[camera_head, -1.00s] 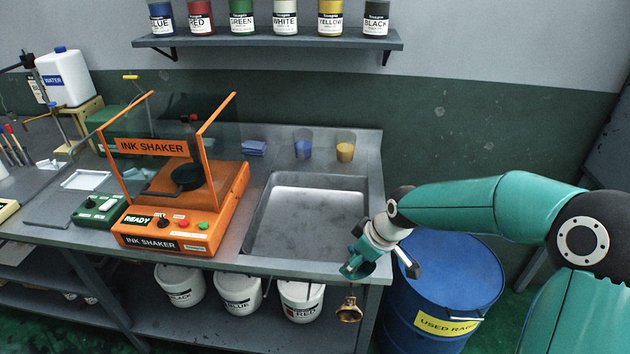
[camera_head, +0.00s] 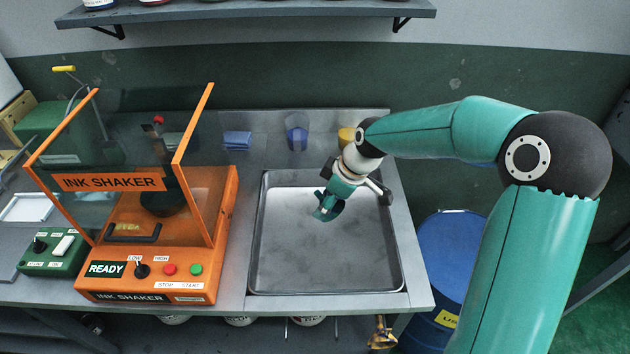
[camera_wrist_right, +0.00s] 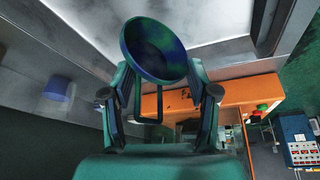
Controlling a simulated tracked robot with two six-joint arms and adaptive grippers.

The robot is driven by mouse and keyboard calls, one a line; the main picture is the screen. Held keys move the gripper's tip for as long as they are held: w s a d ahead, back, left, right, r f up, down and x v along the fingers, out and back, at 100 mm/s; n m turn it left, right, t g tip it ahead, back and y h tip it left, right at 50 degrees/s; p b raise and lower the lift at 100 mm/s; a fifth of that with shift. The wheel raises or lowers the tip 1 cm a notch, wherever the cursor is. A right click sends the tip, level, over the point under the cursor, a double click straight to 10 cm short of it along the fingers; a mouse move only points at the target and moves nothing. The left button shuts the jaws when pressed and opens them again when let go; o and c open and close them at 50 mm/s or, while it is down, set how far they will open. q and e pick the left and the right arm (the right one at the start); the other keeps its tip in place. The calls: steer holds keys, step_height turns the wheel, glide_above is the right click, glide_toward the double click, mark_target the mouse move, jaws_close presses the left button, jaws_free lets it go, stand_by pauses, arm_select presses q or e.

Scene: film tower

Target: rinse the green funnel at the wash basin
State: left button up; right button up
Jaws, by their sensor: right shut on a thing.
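The wash basin (camera_head: 320,258) is a shallow grey metal sink in the counter. My right gripper (camera_head: 329,204) is over the back part of the basin. In the right wrist view the right gripper (camera_wrist_right: 160,100) is shut on the green funnel (camera_wrist_right: 155,48), its wide dark green and blue mouth between the fingertips. In the head view the funnel (camera_head: 328,211) shows as a small green piece below the gripper. I cannot tell whether it touches the basin. My left gripper is not in view.
The orange ink shaker (camera_head: 150,240) stands left of the basin with its clear guard raised. Blue (camera_head: 297,139) and yellow (camera_head: 346,138) cups and a folded blue cloth (camera_head: 237,140) lie behind the basin. A blue drum (camera_head: 450,245) stands to the right.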

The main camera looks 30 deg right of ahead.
steer(key=shift+w+f, duration=0.1)
steer(key=shift+w, duration=0.25)
steer(key=shift+w+f, duration=0.1)
steer(key=shift+f, duration=0.05)
steer(key=shift+s+d+f+b, duration=0.1)
steer(key=shift+s+f+b, duration=0.15)
steer(key=shift+f+b, duration=0.3)
step_height(320, 180, down, 3)
steer(key=shift+w+r+b, duration=0.15)
steer(key=shift+r+b, duration=0.05)
steer(key=shift+b, duration=0.6)
arm_select(q)
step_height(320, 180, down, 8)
steer(key=b, duration=0.5)
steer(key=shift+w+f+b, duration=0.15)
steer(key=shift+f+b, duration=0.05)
steer(key=shift+b, duration=0.2)
arm_select(e)
steer(key=shift+s+f, duration=0.2)
steer(key=shift+f, duration=4.55)
arm_select(q)
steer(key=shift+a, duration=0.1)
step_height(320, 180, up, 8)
steer(key=p, duration=0.8)
arm_select(e)
steer(key=shift+r, duration=6.55)
